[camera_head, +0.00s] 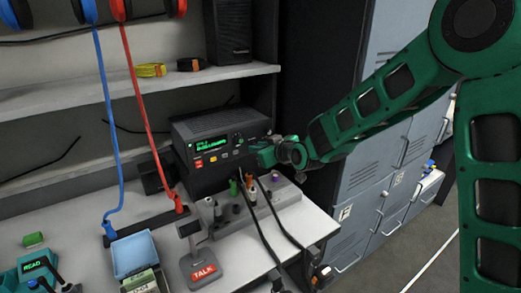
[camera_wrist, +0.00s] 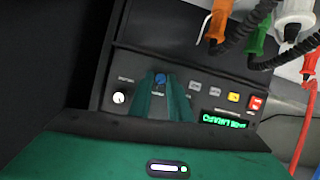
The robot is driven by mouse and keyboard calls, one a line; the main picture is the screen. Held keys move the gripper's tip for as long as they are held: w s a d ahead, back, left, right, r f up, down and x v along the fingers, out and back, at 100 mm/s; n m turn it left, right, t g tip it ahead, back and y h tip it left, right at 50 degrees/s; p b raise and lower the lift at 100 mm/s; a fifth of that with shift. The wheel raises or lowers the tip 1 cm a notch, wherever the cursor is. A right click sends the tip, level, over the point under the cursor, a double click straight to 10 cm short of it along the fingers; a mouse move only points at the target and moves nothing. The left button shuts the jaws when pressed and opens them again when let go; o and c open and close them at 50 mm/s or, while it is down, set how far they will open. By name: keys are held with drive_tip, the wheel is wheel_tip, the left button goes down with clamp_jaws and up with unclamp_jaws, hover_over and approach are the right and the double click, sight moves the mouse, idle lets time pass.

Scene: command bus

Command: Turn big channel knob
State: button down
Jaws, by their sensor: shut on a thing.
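The radio (camera_head: 205,125) is a dark box with a lit green display (camera_head: 211,143) on its front panel. My gripper (camera_head: 254,153) is at the right end of this panel in the head view and hides the knobs there. In the wrist view, the panel appears upside down. My green fingers stand on both sides of a blue-faced knob (camera_wrist: 160,79) and are shut on it. A smaller white knob (camera_wrist: 120,97) is beside the fingers, free of them. The display (camera_wrist: 223,119) is lit; its text is too small to read surely.
A grey connector box (camera_head: 288,192) with coloured plugs and black cables stands in front of the radio. A "TALK" microphone stand (camera_head: 200,268) and a blue tray (camera_head: 133,254) are on the bench. A shelf (camera_head: 190,78) is above; grey lockers (camera_head: 375,160) are at right.

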drive_tip(key=m, duration=0.1)
drive_tip(key=y, duration=0.1)
drive_tip(key=m, duration=0.1)
drive_tip(key=shift+w+d+m+g, duration=0.25)
drive_tip(key=shift+d+m+g, duration=0.05)
drive_tip(key=shift+d+g, duration=0.1)
drive_tip(key=c, duration=1.6)
unclamp_jaws()
drive_tip(key=shift+c, duration=0.2)
drive_tip(key=shift+a, duration=0.1)
drive_tip(key=shift+s, duration=0.1)
drive_tip(key=v, duration=1)
drive_tip(key=shift+d, duration=0.45)
drive_tip(key=shift+s, duration=0.15)
